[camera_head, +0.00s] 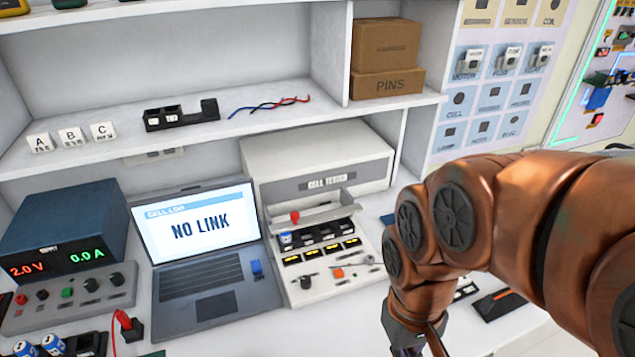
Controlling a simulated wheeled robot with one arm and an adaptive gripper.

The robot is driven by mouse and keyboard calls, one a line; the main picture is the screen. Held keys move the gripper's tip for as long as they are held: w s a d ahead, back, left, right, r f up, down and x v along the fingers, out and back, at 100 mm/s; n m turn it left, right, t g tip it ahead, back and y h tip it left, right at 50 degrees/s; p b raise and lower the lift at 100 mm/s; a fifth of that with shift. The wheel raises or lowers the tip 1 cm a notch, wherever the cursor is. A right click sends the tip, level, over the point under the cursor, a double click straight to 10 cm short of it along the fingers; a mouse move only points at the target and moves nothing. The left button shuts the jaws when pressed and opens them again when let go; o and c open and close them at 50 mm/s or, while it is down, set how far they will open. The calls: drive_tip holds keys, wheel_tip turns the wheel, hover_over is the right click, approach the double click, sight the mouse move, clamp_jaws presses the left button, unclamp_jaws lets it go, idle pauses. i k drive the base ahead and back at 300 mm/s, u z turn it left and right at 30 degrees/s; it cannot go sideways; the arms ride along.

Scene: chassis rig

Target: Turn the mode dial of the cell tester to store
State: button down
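The cell tester (318,172) is a cream machine on the bench, to the right of the laptop. Its sloped front holds a row of black cell bays, with a blue and white cell in the leftmost one. Small yellow displays sit below the bays. A black knob (306,283), likely the mode dial, is at the lower left of the front panel. Its pointer direction and labels are too small to read. My gripper (421,351) is at the bottom edge, right of the tester and apart from it. Its fingertips are cut off by the frame.
An open laptop (205,302) reads "NO LINK". A blue power supply (66,232) stands at the left. An orange-red control (338,272) and a small lever sit right of the knob. A raised clear lid (318,212) with a red knob is above the bays.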

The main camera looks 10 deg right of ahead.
sight(306, 280)
drive_tip(key=u, duration=0.55)
drive_tip(key=k, duration=1.3)
drive_tip(key=u, duration=1.15)
drive_tip(key=i, duration=1.35)
drive_tip(key=z, duration=0.8)
